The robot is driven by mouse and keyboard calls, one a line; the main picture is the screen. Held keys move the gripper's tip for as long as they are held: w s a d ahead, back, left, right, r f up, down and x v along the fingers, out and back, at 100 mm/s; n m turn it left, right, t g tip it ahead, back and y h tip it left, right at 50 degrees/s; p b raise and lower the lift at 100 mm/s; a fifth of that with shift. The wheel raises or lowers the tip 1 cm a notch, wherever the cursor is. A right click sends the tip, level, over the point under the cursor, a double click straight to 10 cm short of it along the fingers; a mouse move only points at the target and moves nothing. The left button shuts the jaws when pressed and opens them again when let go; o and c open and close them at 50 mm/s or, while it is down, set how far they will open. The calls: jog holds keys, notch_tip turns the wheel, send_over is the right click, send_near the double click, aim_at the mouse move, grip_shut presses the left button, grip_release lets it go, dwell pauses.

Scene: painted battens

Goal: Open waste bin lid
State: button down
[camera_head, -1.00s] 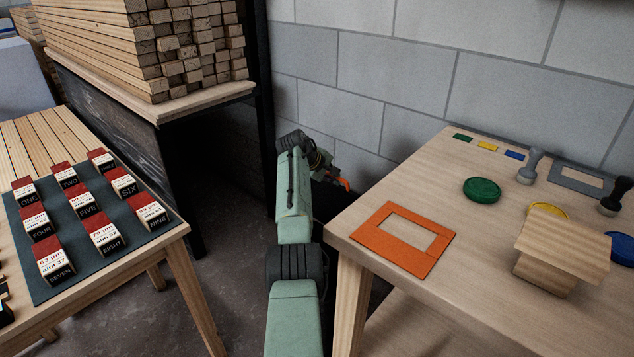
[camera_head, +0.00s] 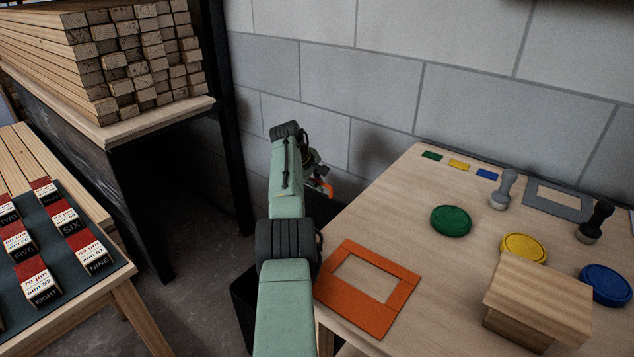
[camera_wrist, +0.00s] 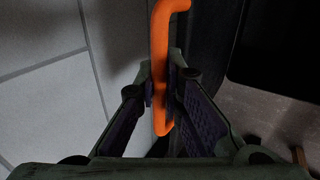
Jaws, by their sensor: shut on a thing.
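The orange handle (camera_wrist: 160,45) runs upright through the middle of the wrist view. My gripper (camera_wrist: 161,88) is shut on it, with a finger on each side. In the head view the orange handle (camera_head: 326,189) shows as a small patch beside my gripper (camera_head: 317,181), near the grey wall and left of the right table. A dark panel (camera_wrist: 208,40) lies right of the handle; I cannot tell whether it is the lid. A black box-like body (camera_head: 242,300), apparently the waste bin, shows partly behind my arm. The lid's angle is unclear.
The right table (camera_head: 400,215) stands close to my arm, with an orange frame (camera_head: 345,310) near its edge. Stacked battens (camera_head: 130,70) and a left table with labelled blocks (camera_head: 85,250) stand left. The block wall is behind.

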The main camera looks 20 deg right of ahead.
jog(key=shift+w+d+r, duration=0.1)
jog(key=shift+w+d, duration=0.15)
dwell(0.3)
jog(key=c, duration=1.7)
grip_release()
jog(key=shift+s, duration=0.1)
